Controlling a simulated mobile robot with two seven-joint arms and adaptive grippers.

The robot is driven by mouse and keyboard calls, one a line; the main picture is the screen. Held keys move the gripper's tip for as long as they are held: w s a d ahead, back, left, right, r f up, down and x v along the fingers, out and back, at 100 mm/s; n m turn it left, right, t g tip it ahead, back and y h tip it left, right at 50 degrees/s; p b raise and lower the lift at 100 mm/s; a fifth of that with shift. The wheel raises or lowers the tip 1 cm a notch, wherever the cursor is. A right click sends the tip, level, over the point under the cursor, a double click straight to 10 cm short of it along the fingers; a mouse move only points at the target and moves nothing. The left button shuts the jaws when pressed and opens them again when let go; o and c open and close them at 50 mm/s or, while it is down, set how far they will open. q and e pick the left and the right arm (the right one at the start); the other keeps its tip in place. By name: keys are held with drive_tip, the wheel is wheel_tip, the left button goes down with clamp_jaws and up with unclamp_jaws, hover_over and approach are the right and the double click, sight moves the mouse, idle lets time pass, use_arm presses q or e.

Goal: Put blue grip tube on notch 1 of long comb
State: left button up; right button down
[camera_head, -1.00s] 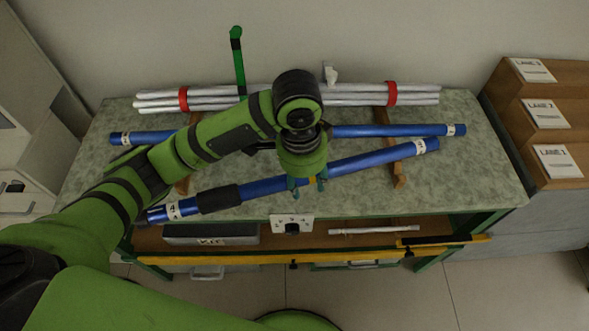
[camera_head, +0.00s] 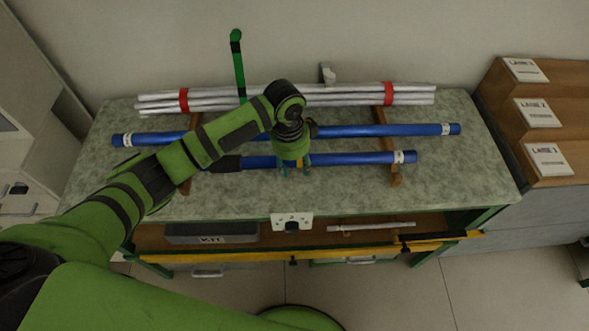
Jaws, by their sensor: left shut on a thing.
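The blue grip tube (camera_head: 350,159) is a blue tube with a black grip section (camera_head: 226,163) and a white band near its right end. My left gripper (camera_head: 295,170) is shut on it near its middle, above the green-grey bench top. The tube lies nearly level across the picture, over the brown wooden rails of the comb, the right one (camera_head: 394,178) and the left one (camera_head: 186,187). I cannot tell whether it touches them. Its left end is hidden behind my left arm. Notch numbers are not readable. My right gripper is not in view.
A second blue tube (camera_head: 400,130) lies across the rails just behind. Several silver tubes (camera_head: 345,95) with red clips lie farther back. A green post (camera_head: 238,65) stands at the back left. Wooden steps with lane cards (camera_head: 549,160) stand right.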

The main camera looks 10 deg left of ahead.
use_arm(q)
drive_tip(key=shift+f+p, duration=0.3)
drive_tip(key=shift+f, duration=1.45)
drive_tip(key=shift+f, duration=0.1)
drive_tip(key=shift+s+f, duration=0.1)
drive_tip(key=shift+f, duration=0.4)
drive_tip(key=o, duration=1.3)
drive_tip(key=shift+r, duration=0.1)
drive_tip(key=r, duration=0.8)
drive_tip(key=a+r+b, duration=0.1)
drive_tip(key=r, duration=0.4)
drive_tip(key=shift+s, duration=0.2)
